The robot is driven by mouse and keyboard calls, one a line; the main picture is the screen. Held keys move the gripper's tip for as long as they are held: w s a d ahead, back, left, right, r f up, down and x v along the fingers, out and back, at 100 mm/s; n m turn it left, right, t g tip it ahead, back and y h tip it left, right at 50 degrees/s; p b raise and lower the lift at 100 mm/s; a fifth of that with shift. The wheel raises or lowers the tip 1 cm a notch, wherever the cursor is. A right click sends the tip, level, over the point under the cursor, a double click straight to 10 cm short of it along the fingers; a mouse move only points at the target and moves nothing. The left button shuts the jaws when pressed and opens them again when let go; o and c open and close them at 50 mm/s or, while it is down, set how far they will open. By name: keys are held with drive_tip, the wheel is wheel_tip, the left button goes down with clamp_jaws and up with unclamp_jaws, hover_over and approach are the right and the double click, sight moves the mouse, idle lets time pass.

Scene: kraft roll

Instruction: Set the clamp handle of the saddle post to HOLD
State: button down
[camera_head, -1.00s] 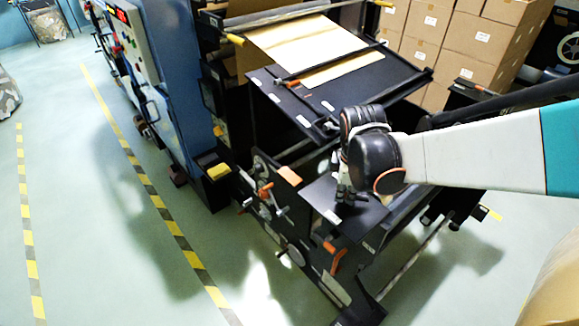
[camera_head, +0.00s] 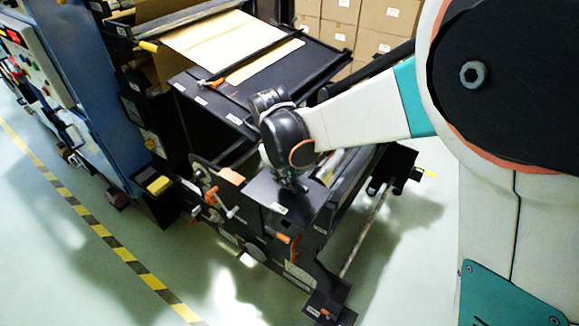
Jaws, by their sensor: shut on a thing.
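My gripper (camera_head: 289,182) points down at a small black plate (camera_head: 262,190) on the near end of the dark machine frame. Its fingers are small and dark in this view. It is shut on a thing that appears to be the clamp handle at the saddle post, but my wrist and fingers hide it. I cannot read the handle's setting or any HOLD mark. A white label (camera_head: 280,208) lies on the plate's near edge, close to the gripper.
An orange lever (camera_head: 295,248) and a silver-and-orange crank (camera_head: 212,197) are on the machine's near side. A sloped black table (camera_head: 300,72) carries kraft paper (camera_head: 225,42). Cartons (camera_head: 350,22) stand behind. The floor (camera_head: 60,235) at left is clear around a striped line.

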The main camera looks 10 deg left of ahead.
drive_tip(key=shift+a, duration=0.1)
idle(0.3)
drive_tip(key=c, duration=1.5)
unclamp_jaws()
drive_tip(key=shift+w+a, duration=0.1)
drive_tip(key=shift+c, duration=0.2)
wheel_tip(320, 180, up, 7)
drive_tip(key=s, duration=0.1)
drive_tip(key=shift+s+a+r, duration=0.15)
drive_tip(key=shift+s+a, duration=0.05)
drive_tip(key=shift+s, duration=0.05)
